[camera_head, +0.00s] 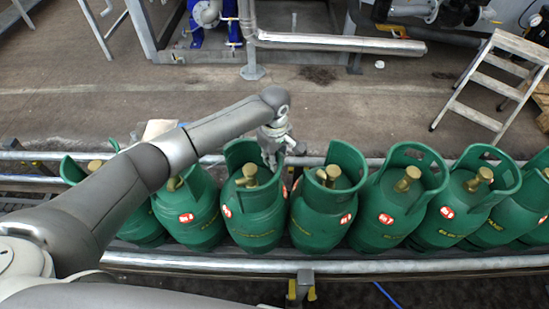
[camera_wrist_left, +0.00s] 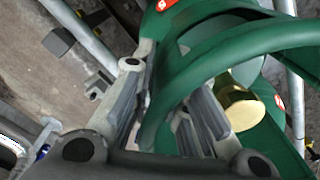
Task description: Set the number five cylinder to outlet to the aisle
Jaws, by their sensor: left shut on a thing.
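Several green gas cylinders with brass valves and open collars stand upright in a row; their small red-and-white labels are too small to read surely. My left gripper (camera_head: 271,157) reaches down to the collar of the green cylinder (camera_head: 254,212) left of the picture's middle. In the left wrist view its fingers (camera_wrist_left: 165,115) lie on both sides of the green collar (camera_wrist_left: 215,58), shut on it. The brass valve (camera_wrist_left: 240,105) shows inside the collar. I cannot tell which cylinder is number five. My right gripper is not in view.
The cylinders stand on a conveyor with metal side rails (camera_head: 220,265). Close neighbours stand left (camera_head: 190,215) and right (camera_head: 322,215) of the held one. Beyond lies open concrete aisle floor (camera_head: 345,105), with a step ladder (camera_head: 490,85) at right and pipework (camera_head: 340,43) behind.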

